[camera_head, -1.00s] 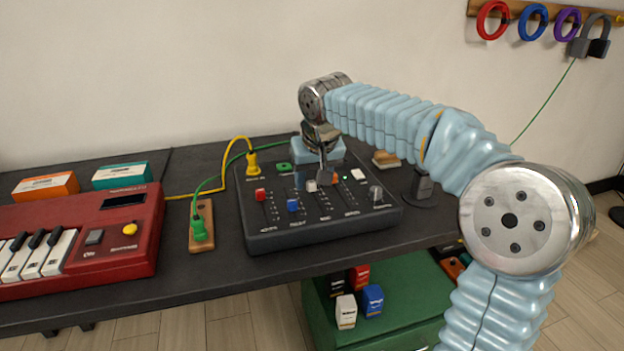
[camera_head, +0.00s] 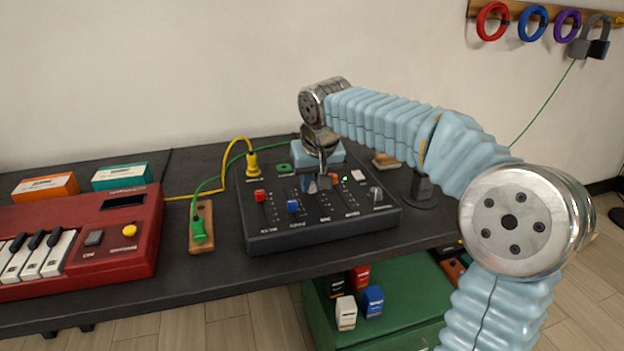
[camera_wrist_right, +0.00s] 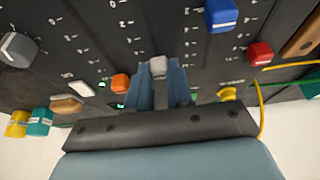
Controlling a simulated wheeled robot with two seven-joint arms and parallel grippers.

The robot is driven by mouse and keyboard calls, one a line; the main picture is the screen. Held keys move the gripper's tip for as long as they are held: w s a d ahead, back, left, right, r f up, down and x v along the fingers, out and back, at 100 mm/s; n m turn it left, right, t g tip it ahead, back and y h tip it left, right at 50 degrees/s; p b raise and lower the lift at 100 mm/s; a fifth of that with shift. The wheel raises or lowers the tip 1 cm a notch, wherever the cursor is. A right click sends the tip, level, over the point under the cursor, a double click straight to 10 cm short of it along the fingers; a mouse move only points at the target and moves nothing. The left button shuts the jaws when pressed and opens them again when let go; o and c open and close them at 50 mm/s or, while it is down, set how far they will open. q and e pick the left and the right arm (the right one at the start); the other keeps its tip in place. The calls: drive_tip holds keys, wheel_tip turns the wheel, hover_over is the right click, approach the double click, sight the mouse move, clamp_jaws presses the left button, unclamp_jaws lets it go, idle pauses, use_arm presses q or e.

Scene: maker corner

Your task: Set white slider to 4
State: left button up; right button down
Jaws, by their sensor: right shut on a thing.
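The black mixer panel (camera_head: 262,238) lies on the dark table with its row of sliders. My right gripper (camera_head: 320,182) reaches down onto the middle of the panel from behind. In the right wrist view its blue fingers (camera_wrist_right: 161,82) are shut on the white slider cap (camera_wrist_right: 158,67), one on each side. In the head view the fingers mostly hide this cap. The blue slider cap (camera_head: 293,206) and red slider cap (camera_head: 260,195) stand to its left, and an orange cap (camera_wrist_right: 120,83) is close beside the fingers. My left gripper is out of view.
A grey knob (camera_head: 376,193) is at the panel's right. Yellow (camera_head: 253,163) and green (camera_head: 199,230) cable plugs are on the left. A red keyboard (camera_head: 140,235) and a dark stand (camera_head: 422,190) flank the panel. A green shelf (camera_head: 400,300) is below.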

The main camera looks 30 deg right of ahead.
sight(315, 199)
drive_tip(key=s, duration=0.1)
drive_tip(key=s+b, duration=0.1)
drive_tip(key=s, duration=0.1)
drive_tip(key=shift+s+a, duration=0.2)
drive_tip(key=shift+a, duration=0.2)
drive_tip(key=c, duration=1)
unclamp_jaws()
drive_tip(key=p+v, duration=0.1)
drive_tip(key=v, duration=1.2)
drive_tip(key=shift+s+r, duration=0.2)
drive_tip(key=shift+r, duration=0.15)
drive_tip(key=shift+s, duration=0.1)
